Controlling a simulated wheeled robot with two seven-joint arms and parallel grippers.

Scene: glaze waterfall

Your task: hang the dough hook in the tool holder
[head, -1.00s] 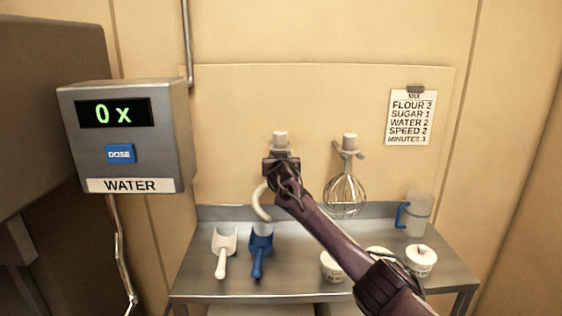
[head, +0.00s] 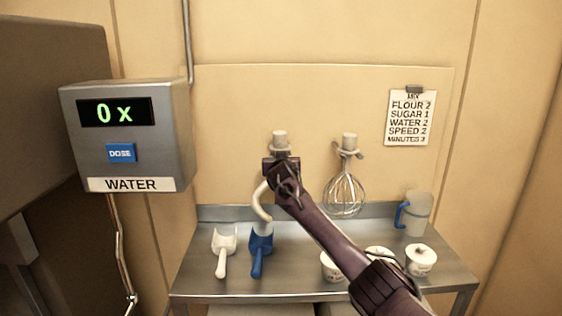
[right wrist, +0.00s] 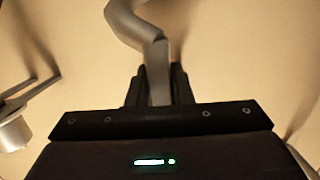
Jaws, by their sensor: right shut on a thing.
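The dough hook is pale and curved. In the head view its curved end (head: 262,202) hangs below my right gripper (head: 281,166), and a light cylindrical top (head: 280,138) shows just above it. My right gripper is shut on the hook's shank, against the back panel. In the right wrist view the shank (right wrist: 158,68) stands between the two fingers (right wrist: 158,90). The hook's holder place is mostly hidden behind my gripper; I cannot tell whether the hook rests in it. My left gripper is not in view.
A whisk (head: 344,192) hangs on the wall to the right. The steel table (head: 300,284) below carries a white scoop (head: 223,246), a blue scoop (head: 260,246), several white tubs (head: 421,260) and a jug (head: 416,214). A water doser (head: 130,135) is at left.

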